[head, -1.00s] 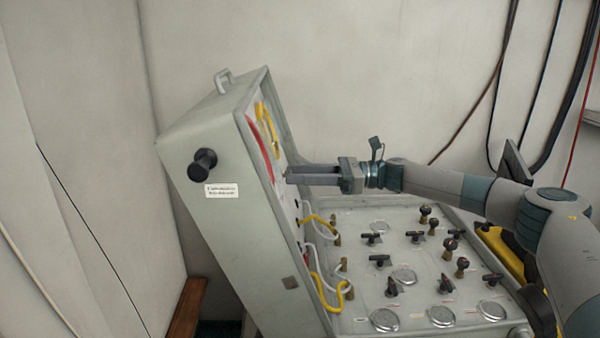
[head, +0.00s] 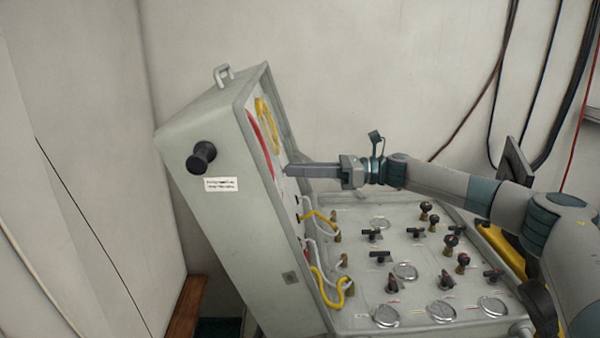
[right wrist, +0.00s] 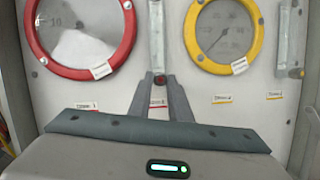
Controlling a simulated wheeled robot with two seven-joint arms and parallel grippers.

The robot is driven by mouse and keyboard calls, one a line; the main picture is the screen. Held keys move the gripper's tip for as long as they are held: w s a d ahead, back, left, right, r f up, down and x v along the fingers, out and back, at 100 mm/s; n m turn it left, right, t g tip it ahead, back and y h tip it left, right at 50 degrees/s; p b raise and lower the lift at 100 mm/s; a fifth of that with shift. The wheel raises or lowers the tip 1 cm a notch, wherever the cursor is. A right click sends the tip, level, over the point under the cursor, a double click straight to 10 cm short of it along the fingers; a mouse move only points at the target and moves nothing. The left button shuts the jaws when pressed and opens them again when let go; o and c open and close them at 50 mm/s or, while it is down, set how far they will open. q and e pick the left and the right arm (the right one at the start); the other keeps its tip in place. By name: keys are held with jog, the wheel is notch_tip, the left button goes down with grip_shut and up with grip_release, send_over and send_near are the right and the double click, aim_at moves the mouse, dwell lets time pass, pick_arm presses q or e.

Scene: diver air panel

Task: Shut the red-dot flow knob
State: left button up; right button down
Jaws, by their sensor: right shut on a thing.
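The red-dot flow knob (right wrist: 159,79) sits at the foot of a clear flow tube (right wrist: 156,38) on the upright panel in the case lid. In the right wrist view my right gripper's (right wrist: 159,83) fingers converge on this knob and are shut on it. In the head view my right gripper (head: 288,171) reaches in from the right to the lid's inner face, and the knob itself is hidden there. My left gripper is not in view.
A red-rimmed gauge (right wrist: 81,68) and a yellow-rimmed gauge (right wrist: 251,52) flank the tube. A second flow tube (right wrist: 291,35) stands at right. Below my arm, the lower panel (head: 345,210) carries several black valve handles and gauges. Yellow and white hoses (head: 318,216) loop at the hinge.

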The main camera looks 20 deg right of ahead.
jog(key=shift+s+r+m+t+h+p, duration=0.15)
jog(key=shift+m+t+h+p, duration=0.35)
jog(key=shift+m+p, duration=1.35)
jog(key=shift+r+m+t+h+p, duration=0.15)
jog(key=shift+m+t+h+p, duration=0.3)
jog(key=shift+m+p, duration=1.35)
jog(key=shift+s+r+m+t+h+p, duration=0.2)
jog(key=shift+m+h+p, duration=0.7)
jog(key=shift+m, duration=1.65)
jog(key=shift+w+f, duration=0.1)
jog(key=shift+w, duration=0.05)
jog(key=c, duration=1.6)
grip_release()
jog(key=shift+c, duration=0.2)
jog(key=shift+f, duration=0.1)
